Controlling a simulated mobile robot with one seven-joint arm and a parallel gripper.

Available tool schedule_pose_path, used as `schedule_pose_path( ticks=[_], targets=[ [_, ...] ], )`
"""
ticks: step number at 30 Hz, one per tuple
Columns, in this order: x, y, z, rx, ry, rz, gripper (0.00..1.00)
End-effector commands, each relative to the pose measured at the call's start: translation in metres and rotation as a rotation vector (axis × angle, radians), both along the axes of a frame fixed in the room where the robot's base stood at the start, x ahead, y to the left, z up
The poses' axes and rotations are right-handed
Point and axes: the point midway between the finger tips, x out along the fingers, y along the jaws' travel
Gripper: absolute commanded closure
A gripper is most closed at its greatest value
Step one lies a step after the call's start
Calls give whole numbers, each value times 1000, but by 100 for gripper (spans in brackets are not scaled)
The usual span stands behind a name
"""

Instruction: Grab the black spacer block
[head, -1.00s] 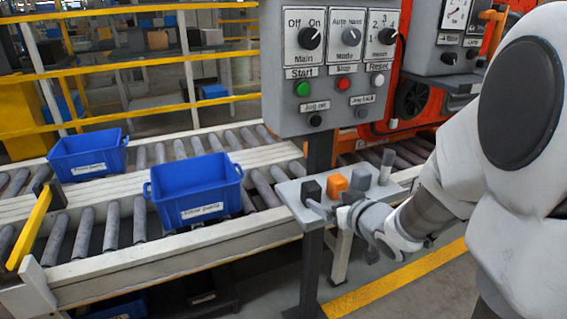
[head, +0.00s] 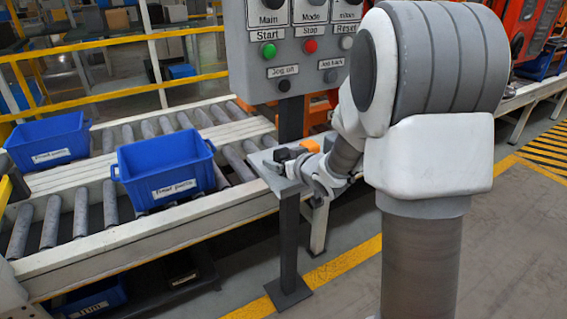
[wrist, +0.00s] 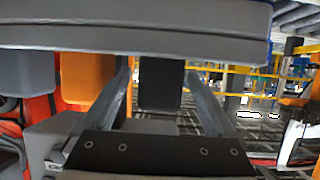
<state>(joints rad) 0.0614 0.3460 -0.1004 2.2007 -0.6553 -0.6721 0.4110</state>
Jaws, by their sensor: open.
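The black spacer block (head: 282,154) stands on a small grey shelf (head: 270,175) below the control panel, beside the orange block (head: 310,146). My gripper (head: 291,166) is at the shelf, right by the black block, and partly covers it in the head view. In the wrist view the black block (wrist: 160,84) shows between the two fingers of my open gripper (wrist: 158,76), one finger on each side. Whether either finger touches it I cannot tell. The orange block (wrist: 86,78) is outside the left finger.
A grey block (wrist: 12,78) lies farther left in the wrist view. The control panel (head: 285,50) hangs above the shelf on a post (head: 290,240). Two blue bins, one near (head: 167,168) and one far (head: 48,141), sit on roller conveyors to the left.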

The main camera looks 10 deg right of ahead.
Motion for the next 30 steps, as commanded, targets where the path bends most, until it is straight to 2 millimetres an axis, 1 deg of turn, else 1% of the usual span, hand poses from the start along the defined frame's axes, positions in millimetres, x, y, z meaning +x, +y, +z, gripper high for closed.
schedule_pose_path(
  ticks=[2,3,5,6,8,9,11,12,14,15,18,26,30],
  targets=[
    [0,0,0,0,0,0,9],
    [0,0,0,0,0,0,11],
    [0,0,0,0,0,0,21],
    [0,0,0,0,0,0,29],
    [0,0,0,0,0,0,39],
    [0,0,0,0,0,0,47],
    [-1,0,0,0,0,0,57],
    [-1,0,0,0,0,0,65],
    [-1,0,0,0,0,0,75],
    [-1,0,0,0,0,0,83],
    [-1,0,0,0,0,0,100],
    [0,0,2,0,-1,0,100],
    [0,0,11,0,-3,0,100]
  ],
)
